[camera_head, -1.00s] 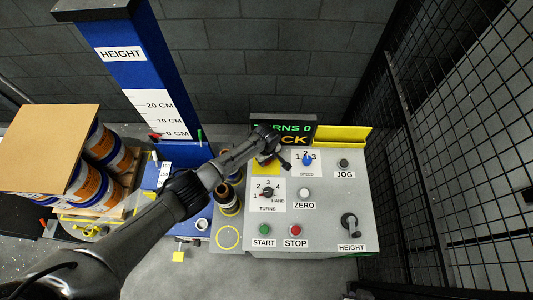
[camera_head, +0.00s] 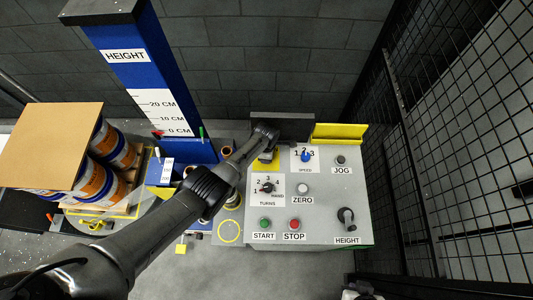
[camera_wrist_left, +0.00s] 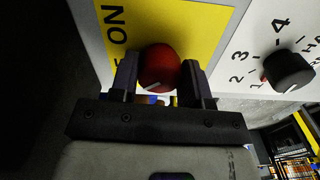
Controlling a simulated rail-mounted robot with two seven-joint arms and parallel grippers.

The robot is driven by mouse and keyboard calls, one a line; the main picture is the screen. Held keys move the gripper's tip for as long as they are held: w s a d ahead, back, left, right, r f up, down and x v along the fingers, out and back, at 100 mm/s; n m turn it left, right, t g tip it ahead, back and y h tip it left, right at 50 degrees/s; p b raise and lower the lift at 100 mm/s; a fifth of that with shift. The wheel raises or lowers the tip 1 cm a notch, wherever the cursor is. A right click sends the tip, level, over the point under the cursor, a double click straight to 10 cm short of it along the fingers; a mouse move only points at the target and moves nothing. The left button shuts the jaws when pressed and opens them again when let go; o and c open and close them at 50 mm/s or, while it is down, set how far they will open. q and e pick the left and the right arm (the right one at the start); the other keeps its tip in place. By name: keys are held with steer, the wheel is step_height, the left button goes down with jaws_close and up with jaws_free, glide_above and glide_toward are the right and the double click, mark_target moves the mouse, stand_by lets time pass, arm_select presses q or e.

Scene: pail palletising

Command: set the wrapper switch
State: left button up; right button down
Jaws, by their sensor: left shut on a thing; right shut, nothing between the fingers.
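The red switch knob (camera_wrist_left: 159,64) sits on a yellow plate (camera_wrist_left: 205,25) with "ON" lettering in the left wrist view. A white line on the knob points to the lower left. My left gripper (camera_wrist_left: 160,72) has one finger on each side of the knob and is shut on it. In the head view the yellow plate (camera_head: 264,169) shows at the console's upper left, and my arm hides the knob. The display (camera_head: 290,125) behind it is dark. My right gripper (camera_head: 360,290) is at the bottom edge, partly cut off, shut and empty.
The grey console (camera_head: 330,205) carries a black turns knob (camera_head: 268,188), a blue speed knob (camera_head: 306,157), several buttons and a height lever (camera_head: 346,217). A mesh fence (camera_head: 450,130) bounds the right.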

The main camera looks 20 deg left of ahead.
arm_select(q)
steer(key=shift+r+n, duration=0.1)
steer(key=shift+n, duration=0.6)
steer(key=o, duration=0.7)
steer(key=shift+o, duration=1.2)
step_height(320, 180, up, 6)
steer(key=p, duration=0.4)
step_height(320, 180, up, 8)
steer(key=p, duration=0.1)
steer(key=shift+p, duration=0.3)
